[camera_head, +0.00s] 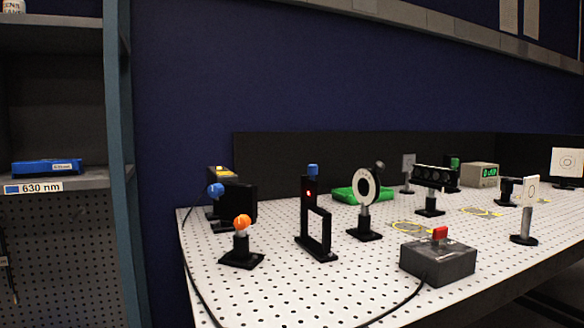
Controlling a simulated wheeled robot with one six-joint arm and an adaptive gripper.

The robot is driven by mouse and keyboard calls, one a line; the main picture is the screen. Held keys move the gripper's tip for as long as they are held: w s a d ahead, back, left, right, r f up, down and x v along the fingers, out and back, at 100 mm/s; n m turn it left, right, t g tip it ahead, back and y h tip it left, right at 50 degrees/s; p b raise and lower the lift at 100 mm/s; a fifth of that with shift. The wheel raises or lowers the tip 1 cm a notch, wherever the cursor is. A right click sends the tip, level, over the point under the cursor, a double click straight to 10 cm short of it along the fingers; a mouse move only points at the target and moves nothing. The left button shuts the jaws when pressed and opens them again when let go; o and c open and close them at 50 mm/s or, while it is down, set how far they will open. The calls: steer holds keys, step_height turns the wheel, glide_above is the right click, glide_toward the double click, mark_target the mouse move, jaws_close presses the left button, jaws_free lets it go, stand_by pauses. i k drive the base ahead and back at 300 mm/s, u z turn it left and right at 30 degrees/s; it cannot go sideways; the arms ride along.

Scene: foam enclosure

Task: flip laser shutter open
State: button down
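On the white perforated table, a black square plate (240,204) stands at the far left end, with a blue ball (215,190) beside it. A black and yellow housing (222,174) shows partly behind it. To the right stands a tall black post with an open rectangular frame (320,230), a blue cap on top and a small red lit spot. No label marks which of these is the laser shutter. An orange ball on a black mount (241,246) stands in front of the plate. My gripper is not in view.
A grey box with a red switch (440,236) sits near the front edge, with a cable. A shelf (90,180) with a blue box (46,167) is left.

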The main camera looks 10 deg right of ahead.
mark_target(310, 185)
steer(key=u, duration=2.45)
steer(key=i, duration=1.55)
steer(key=z, duration=2.8)
